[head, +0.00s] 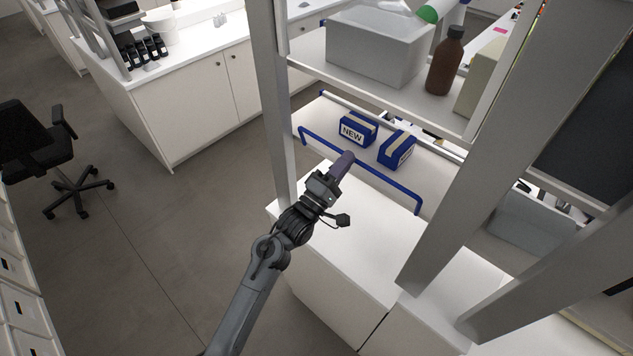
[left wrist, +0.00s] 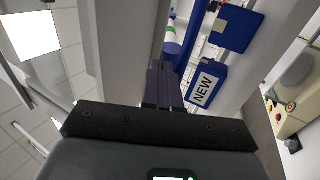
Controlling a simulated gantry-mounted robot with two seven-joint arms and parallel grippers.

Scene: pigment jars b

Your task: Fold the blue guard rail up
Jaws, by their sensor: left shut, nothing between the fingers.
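The blue guard rail (head: 375,174) runs along the front of the middle shelf in the head view, with a short bent end at each side. I cannot tell for sure how far it is tilted. In the left wrist view the closed fingers (left wrist: 162,84) point toward the shelf, beside a blue box marked NEW (left wrist: 205,86). My right gripper is not in view.
Two blue boxes stand on the shelf behind the rail: the NEW box (head: 357,130) and another (head: 397,149). The upper shelf holds a grey bin (head: 372,52) and a brown bottle (head: 445,62). Grey uprights (head: 272,90) flank the shelves. A white cabinet top (head: 350,245) lies below.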

